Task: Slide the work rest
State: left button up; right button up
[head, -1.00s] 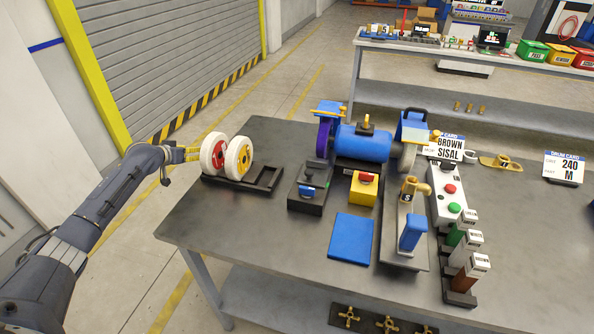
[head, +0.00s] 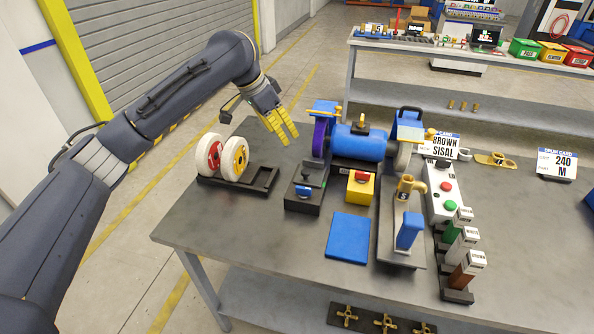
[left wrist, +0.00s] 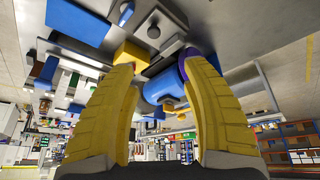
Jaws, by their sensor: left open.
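The blue bench grinder (head: 358,145) stands at the back of the table, with a purple wheel (head: 320,138) at its left end and a grey wheel at its right. In front of the purple wheel is a black block with a small blue piece (head: 304,191); I cannot tell for certain whether this is the work rest. My left gripper (head: 283,133) is open and empty, fingers pointing down, above the table just left of the purple wheel. In the left wrist view its yellow fingers (left wrist: 160,66) are apart, with the grinder (left wrist: 165,87) beyond them. My right gripper is not in view.
A black rack (head: 262,180) with two white wheels sits left of the block. A yellow box with a red button (head: 360,185), a blue mat (head: 348,238) and a brass-topped fixture (head: 400,255) stand right and front. The table's front left is clear.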

pick_arm(q)
jog(key=s, duration=0.1)
send_near(305, 171)
jog(key=shift+m, duration=0.3)
jog(key=x, duration=0.9)
jog(key=shift+d+f, duration=0.2)
jog(key=shift+f, duration=0.1)
grip_shut()
dwell(0.3)
grip_release()
jog(key=shift+f, duration=0.1)
